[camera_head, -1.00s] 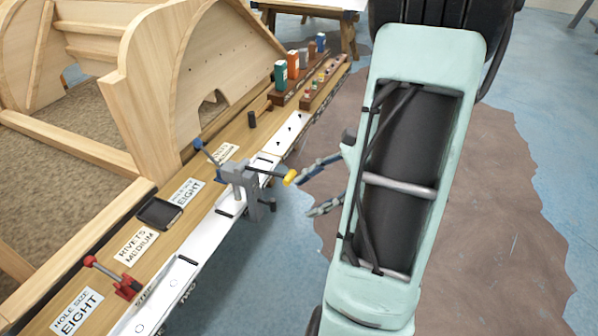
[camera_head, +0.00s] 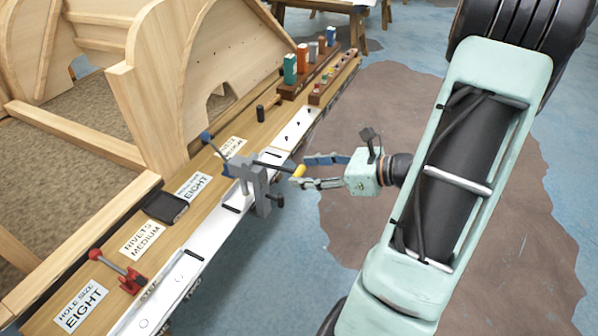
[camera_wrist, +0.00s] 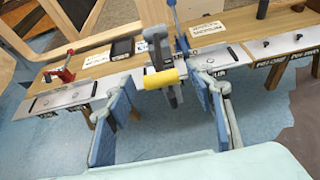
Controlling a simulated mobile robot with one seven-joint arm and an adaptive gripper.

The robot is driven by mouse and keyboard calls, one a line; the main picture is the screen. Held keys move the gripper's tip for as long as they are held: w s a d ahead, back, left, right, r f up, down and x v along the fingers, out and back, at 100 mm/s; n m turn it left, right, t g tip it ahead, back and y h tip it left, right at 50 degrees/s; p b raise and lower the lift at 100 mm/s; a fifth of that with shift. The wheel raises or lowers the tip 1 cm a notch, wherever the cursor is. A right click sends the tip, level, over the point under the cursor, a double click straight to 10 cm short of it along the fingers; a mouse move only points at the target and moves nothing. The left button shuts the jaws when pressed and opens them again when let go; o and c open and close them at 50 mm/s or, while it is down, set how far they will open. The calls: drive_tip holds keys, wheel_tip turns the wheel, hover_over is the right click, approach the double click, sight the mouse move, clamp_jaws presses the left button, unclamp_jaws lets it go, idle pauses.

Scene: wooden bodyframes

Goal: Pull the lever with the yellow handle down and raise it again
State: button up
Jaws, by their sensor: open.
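The yellow handle (camera_head: 299,170) is at the end of a dark lever that sticks out from a grey clamp-like device (camera_head: 253,182) on the bench's front edge. The handle also shows in the wrist view (camera_wrist: 161,78), lying crosswise just ahead of the fingers. My gripper (camera_head: 306,171) is open, with its blue-padded fingers on either side of the handle's end in the head view. In the wrist view the fingers (camera_wrist: 160,112) are spread wide with empty space between them. I cannot tell whether either finger touches the handle.
A red-handled tool (camera_head: 121,272) and a black tray (camera_head: 165,207) sit on the bench to the left. A blue-tipped lever (camera_head: 207,138) rises behind the grey device. Coloured boxes (camera_head: 290,69) stand in a rack farther back.

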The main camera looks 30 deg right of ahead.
sight(275, 168)
drive_tip(key=shift+x, duration=1.35)
drive_tip(key=shift+c, duration=0.6)
clamp_jaws()
